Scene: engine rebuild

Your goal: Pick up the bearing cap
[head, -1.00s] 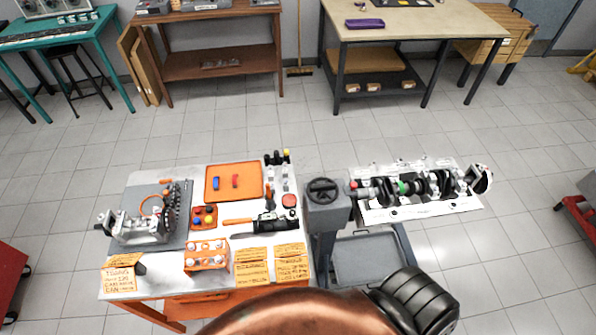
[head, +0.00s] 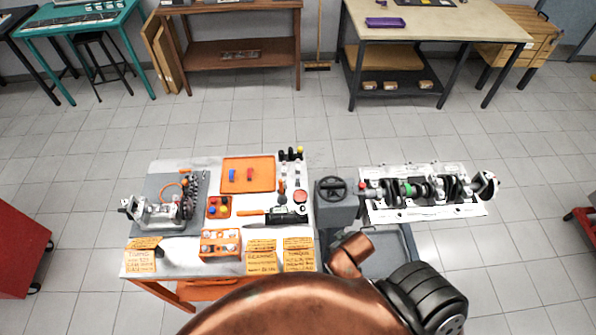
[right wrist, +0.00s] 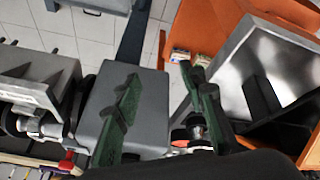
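I cannot single out the bearing cap for certain. An orange holder (head: 221,243) with pale metal pieces stands near the front of the left table. The engine block (head: 402,213) with its crankshaft (head: 437,189) lies on the stand at right; part of it shows at the left of the right wrist view (right wrist: 28,92). My right gripper (right wrist: 160,85) is seen only in the right wrist view. Its green fingers are apart with nothing held between them, over the stand's grey head (right wrist: 150,112). My left gripper is in neither view.
The worktable (head: 160,262) holds an orange tray (head: 262,174), a small red tray (head: 219,207), a dark tool (head: 287,215) and yellow notes (head: 261,256). The stand's grey head with handwheel (head: 331,188) stands between table and engine. My copper arm covers the bottom foreground.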

